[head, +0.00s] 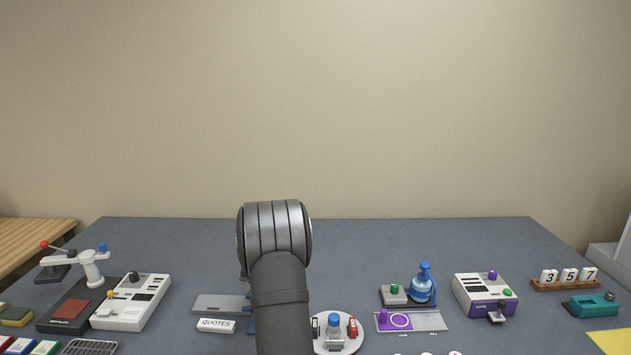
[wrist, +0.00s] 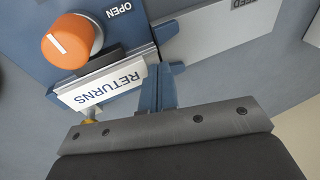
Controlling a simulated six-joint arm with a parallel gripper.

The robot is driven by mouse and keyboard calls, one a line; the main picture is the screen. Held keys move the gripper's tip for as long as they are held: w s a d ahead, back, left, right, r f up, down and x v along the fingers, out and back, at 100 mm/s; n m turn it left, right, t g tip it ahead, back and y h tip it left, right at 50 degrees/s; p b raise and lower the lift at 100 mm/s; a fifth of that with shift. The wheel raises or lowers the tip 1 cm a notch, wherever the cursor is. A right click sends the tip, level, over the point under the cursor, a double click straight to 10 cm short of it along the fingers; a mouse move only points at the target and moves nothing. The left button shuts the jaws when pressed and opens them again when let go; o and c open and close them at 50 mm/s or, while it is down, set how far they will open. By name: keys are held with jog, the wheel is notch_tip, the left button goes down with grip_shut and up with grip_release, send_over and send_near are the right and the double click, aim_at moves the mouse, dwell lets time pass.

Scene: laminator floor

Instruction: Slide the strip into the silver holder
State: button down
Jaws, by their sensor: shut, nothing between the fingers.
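In the wrist view, a white strip (wrist: 105,83) lettered RETURNS sits at the edge of a blue device (wrist: 100,15), against a dark and silver bar. A long silver piece (wrist: 205,45) marked FEED extends right from the device; I cannot tell for sure that it is the holder. My gripper (wrist: 165,125) is shut and empty at the bottom of the wrist view, close to the strip's lower edge; contact cannot be told. In the head view my arm hides the gripper and most of the blue device. A white QUOTES block (head: 216,325) lies before the silver piece (head: 220,303).
An orange knob (wrist: 72,41) stands on the blue device beside the strip. A round white tray (head: 318,345) with small items is just right of my arm. A blue bottle (head: 424,285) and a purple-and-white machine (head: 485,295) stand farther right. The back of the table is clear.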

jog(key=shift+a, duration=0.4)
notch_tip(320, 180, up, 12)
dwell(1.2)
jog(key=shift+f, duration=4.05)
jog(key=shift+r, duration=0.1)
jog(key=shift+f, duration=2.15)
jog(key=shift+d, duration=0.15)
jog(key=shift+a+r, duration=0.1)
jog(key=shift+a, duration=1.9)
